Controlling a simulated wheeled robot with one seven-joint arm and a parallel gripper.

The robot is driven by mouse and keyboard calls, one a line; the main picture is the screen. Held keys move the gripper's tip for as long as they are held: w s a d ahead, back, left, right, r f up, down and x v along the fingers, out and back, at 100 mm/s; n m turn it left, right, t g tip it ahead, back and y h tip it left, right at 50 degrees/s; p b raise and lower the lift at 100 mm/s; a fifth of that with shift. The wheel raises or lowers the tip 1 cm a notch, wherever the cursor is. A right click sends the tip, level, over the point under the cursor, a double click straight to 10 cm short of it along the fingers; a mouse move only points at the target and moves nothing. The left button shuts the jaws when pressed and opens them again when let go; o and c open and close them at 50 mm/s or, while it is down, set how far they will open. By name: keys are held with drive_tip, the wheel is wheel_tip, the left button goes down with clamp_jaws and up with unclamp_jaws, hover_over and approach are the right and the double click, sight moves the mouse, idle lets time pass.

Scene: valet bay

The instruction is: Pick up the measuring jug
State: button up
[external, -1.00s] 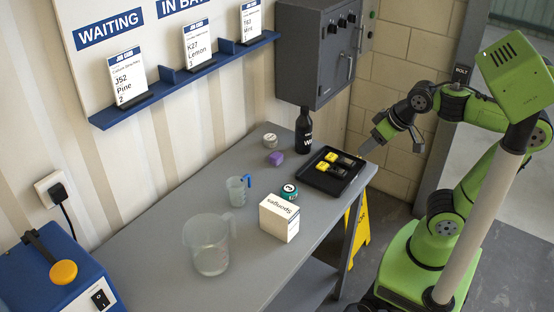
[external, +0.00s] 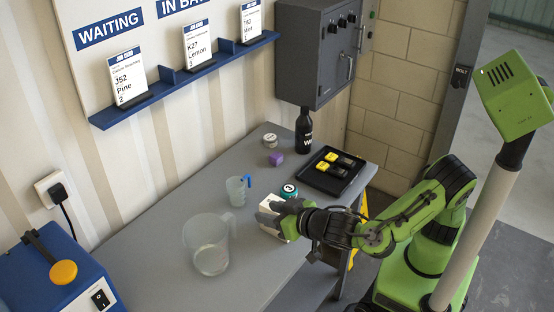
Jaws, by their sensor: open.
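A large clear jug (external: 207,246) stands upright on the grey table, its handle towards the upper right. A smaller clear jug (external: 235,190) with a blue handle stands behind it. Either could be the measuring jug; I cannot make out markings on them. My gripper (external: 264,213) is open, right of the large jug and in front of the small one. It appears apart from both and partly hides the white sponges box (external: 291,227).
A teal-banded round tin (external: 288,190) sits just behind my gripper. A purple block (external: 276,159), a pale tin (external: 270,140), a black bottle (external: 304,130) and a black tray (external: 313,180) stand farther back. The near table (external: 165,270) is clear around the large jug.

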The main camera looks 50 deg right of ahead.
approach(234, 235)
drive_tip(key=x, duration=0.3)
drive_tip(key=r+x, duration=0.1)
drive_tip(key=x, duration=0.6)
drive_tip(key=shift+w+d+r, duration=0.25)
drive_tip(key=shift+w+r, duration=0.1)
drive_tip(key=shift+s, duration=0.1)
clamp_jaws()
drive_tip(key=shift+r, duration=0.1)
